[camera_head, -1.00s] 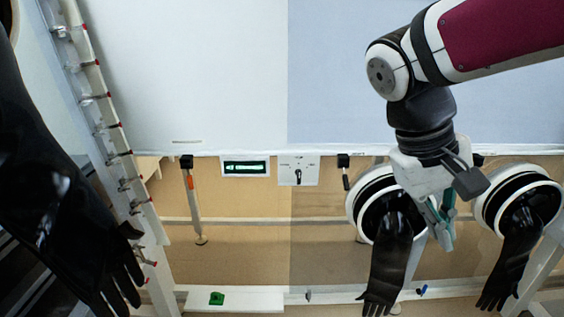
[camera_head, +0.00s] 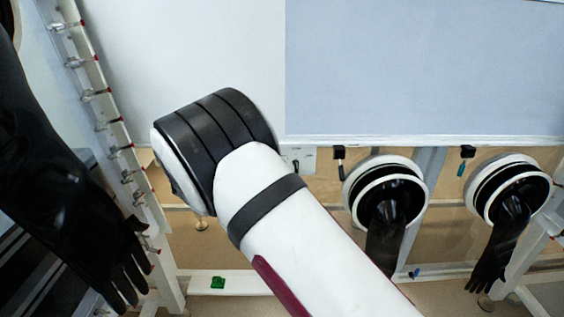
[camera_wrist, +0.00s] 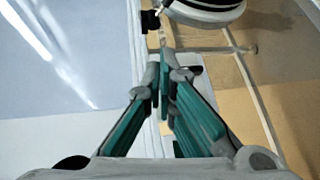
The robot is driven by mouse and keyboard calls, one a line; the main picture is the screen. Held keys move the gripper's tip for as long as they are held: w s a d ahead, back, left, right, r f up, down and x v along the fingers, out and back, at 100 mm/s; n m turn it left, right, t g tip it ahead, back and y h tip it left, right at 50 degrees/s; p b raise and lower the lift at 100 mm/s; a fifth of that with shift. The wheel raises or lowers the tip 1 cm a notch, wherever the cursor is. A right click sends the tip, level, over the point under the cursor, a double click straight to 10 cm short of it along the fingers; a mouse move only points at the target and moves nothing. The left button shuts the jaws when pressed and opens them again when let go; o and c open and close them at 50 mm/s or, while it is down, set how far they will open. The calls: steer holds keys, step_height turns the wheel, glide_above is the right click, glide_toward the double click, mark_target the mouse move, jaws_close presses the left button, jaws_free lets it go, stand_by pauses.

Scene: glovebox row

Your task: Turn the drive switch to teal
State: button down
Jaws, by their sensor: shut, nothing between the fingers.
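The white switch panel (camera_head: 309,155) shows only as a right-hand sliver in the head view, just under the pale board.
Two round glove ports (camera_head: 384,195) (camera_head: 510,188) with hanging black gloves stand to the right. A black holder (camera_head: 338,153) is beside the panel; another (camera_head: 467,152) has a teal piece below. A large black glove (camera_head: 75,190) fills the left. A green object (camera_head: 217,282) lies on a white ledge.

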steer(key=w+a+f+n+t, duration=0.25)
steer(key=a+f+t, duration=0.2)
steer(key=a, duration=0.45)
steer(key=shift+y, duration=0.3)
steer(key=w+d, duration=0.2)
steer(key=d, duration=0.1)
steer(key=w+d, duration=0.2)
steer(key=d, duration=0.1)
steer(key=w+d, duration=0.1)
steer(key=d, duration=0.3)
steer(key=shift+w+f, duration=0.2)
steer(key=shift+w, duration=0.2)
steer(key=shift+d, duration=0.4)
steer(key=shift+d+r+m+g, duration=0.15)
steer(key=shift+d+m+g, duration=0.1)
